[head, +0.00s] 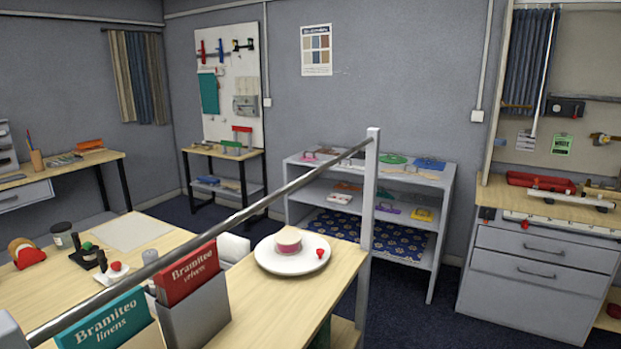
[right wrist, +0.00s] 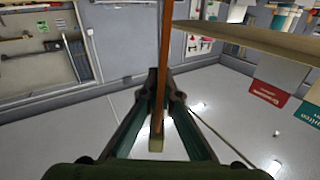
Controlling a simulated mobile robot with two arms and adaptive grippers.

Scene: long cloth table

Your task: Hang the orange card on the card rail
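The card rail (head: 262,205) is a grey metal bar. It runs slanting across the head view from the lower left to an upright post (head: 370,170). A narrow orange-brown strip (right wrist: 165,45), apparently the orange card seen edge-on, stands between the fingers of my right gripper (right wrist: 163,95) in the right wrist view. The dark green fingers close on it from both sides. Its face is hidden. A pale block shows at its lower end. My right gripper and the orange card do not show in the head view. My left gripper is in neither view.
A red card (head: 188,273) stands in a grey holder (head: 196,318), and a teal card (head: 105,325) stands to its left. A white plate (head: 292,260) with a pink-sided tub sits on the table (head: 245,315). A shelf unit (head: 300,208) stands behind.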

